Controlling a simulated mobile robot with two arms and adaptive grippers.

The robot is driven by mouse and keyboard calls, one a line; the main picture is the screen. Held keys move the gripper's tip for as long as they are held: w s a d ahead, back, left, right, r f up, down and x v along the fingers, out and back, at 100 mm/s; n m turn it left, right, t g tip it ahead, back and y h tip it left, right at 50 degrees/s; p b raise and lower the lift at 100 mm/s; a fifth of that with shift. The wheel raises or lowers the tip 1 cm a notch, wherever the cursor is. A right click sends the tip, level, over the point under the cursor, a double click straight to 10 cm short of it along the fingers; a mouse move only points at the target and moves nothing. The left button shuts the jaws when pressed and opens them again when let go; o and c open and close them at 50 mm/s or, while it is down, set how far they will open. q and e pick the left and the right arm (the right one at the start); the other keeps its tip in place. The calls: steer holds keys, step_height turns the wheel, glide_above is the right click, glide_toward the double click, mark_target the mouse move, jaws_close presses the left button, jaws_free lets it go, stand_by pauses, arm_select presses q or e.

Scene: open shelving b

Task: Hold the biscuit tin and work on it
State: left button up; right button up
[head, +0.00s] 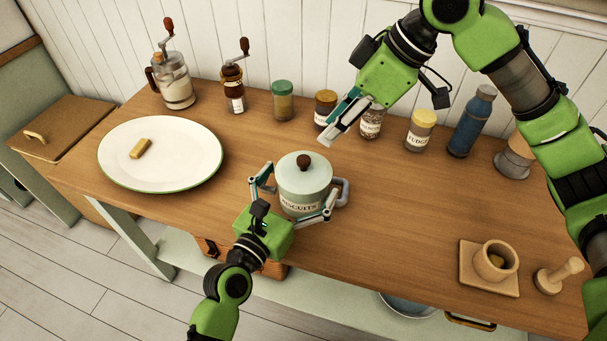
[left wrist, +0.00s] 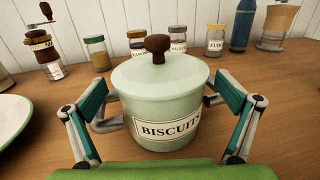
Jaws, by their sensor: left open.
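The pale green biscuit tin (head: 304,187), labelled BISCUITS, stands upright on the wooden table. Its lid (head: 290,165) with a dark brown knob (head: 304,161) is on. In the left wrist view the tin (left wrist: 158,108) fills the middle, with a handle on each side. My left gripper (head: 296,196) is open, with one finger on either side of the tin's body; in the left wrist view a gap shows between at least the right finger and the wall. My right gripper (head: 342,120) hangs above and behind the tin, to its right, apart from the lid. I cannot tell its opening.
A large white plate (head: 190,165) with a small tan block (head: 140,148) lies left. Several jars, two grinders and a blue bottle (head: 472,122) line the back near the wall.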

arm_select(q)
steer(key=shift+x, duration=0.9)
steer(key=c, duration=1.4)
steer(key=shift+c, duration=0.2)
